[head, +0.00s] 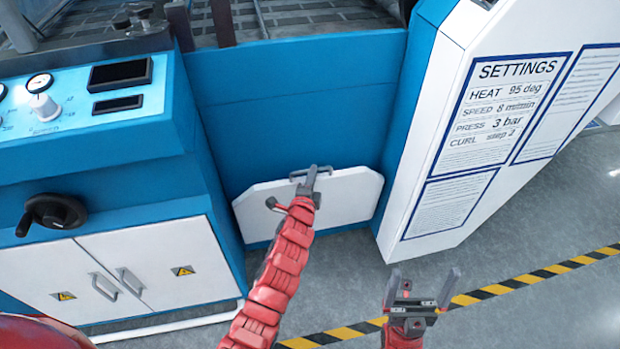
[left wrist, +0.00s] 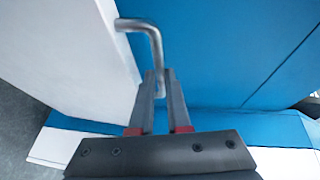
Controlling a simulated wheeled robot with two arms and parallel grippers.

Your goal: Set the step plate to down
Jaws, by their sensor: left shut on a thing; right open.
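The step plate (head: 348,198) is a white panel with cut corners, low against the blue machine front. It looks roughly upright, though its exact tilt is hard to judge. A grey bar handle (head: 298,174) is at its top edge. My left gripper (head: 311,180) is shut on the handle. In the left wrist view, the handle (left wrist: 154,42) bends from the white plate (left wrist: 70,50) down between the fingertips (left wrist: 160,80). My right gripper (head: 424,288) is open and empty above the floor, right of the plate.
A blue and white cabinet with a black crank knob (head: 52,214) stands left of the plate. A white housing with a SETTINGS sheet (head: 500,110) stands right; it reads "CURL step 2". Grey floor (head: 360,275) with a yellow-black stripe (head: 525,284) lies in front, clear.

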